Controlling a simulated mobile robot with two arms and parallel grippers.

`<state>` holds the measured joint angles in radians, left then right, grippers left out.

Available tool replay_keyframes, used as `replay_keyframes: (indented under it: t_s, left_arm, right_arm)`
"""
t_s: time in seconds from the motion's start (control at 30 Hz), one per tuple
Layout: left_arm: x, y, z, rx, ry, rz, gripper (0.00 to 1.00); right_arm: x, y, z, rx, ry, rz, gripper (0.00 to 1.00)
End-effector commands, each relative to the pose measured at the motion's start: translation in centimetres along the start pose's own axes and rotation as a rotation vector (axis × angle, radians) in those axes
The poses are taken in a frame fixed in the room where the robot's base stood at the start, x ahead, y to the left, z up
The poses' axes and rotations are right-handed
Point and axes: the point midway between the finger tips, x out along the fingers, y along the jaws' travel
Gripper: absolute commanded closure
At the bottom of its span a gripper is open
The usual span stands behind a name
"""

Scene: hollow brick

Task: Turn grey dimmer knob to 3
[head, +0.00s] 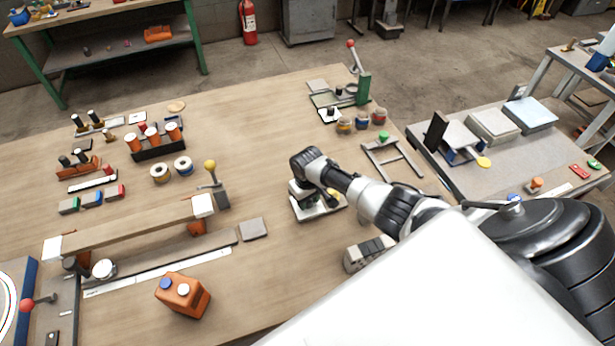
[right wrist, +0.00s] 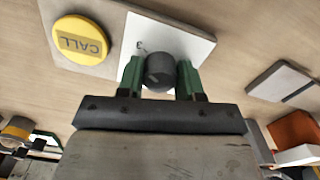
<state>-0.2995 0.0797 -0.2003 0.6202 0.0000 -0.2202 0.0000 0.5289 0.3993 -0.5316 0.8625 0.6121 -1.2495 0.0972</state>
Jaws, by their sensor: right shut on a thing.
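The grey dimmer knob (right wrist: 160,70) is a dark grey round knob on a white plate (right wrist: 195,48) in the right wrist view. A small "3" is printed on the plate just to the knob's upper left. The plate's edge also shows in the head view (head: 324,210), where my arm hides the knob. My right gripper (head: 303,198) points down over the plate. Its green fingers are shut on the knob, one on each side. The knob's pointer mark cannot be made out. My left gripper is not in view.
A yellow CALL button (right wrist: 80,38) sits beside the plate. On the table, a lever with a yellow ball (head: 210,166) stands left of my right gripper, with a grey square pad (head: 253,229) nearer. An orange canister (head: 183,296) stands at the front. Bare wood lies behind the gripper.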

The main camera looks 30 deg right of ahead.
Motion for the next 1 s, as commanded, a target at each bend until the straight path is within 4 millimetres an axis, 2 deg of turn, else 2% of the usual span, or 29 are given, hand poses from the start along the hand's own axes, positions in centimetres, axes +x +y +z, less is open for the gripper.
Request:
replay_keyframes:
  t_s: [0.27,0.3,0.43,0.77,0.87,1.0]
  left_arm:
    - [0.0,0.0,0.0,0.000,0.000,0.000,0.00]
    - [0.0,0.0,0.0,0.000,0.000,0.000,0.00]
    - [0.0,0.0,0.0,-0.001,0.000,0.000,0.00]
    - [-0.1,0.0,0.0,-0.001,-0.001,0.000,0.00]
    - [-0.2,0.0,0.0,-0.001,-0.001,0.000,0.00]
    - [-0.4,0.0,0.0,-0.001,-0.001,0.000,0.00]
  right_arm:
    - [-0.1,0.1,-0.1,0.002,0.002,0.000,0.88]
    - [-0.1,0.1,-0.1,0.002,0.002,0.000,0.58]
    - [-0.1,0.1,-0.1,0.001,0.002,0.000,0.38]
    - [-0.3,0.0,0.0,-0.001,0.001,0.000,0.38]
    - [-1.2,0.1,-0.1,-0.001,0.003,0.000,0.38]
    - [-3.6,0.1,-0.1,-0.001,0.006,0.000,0.38]
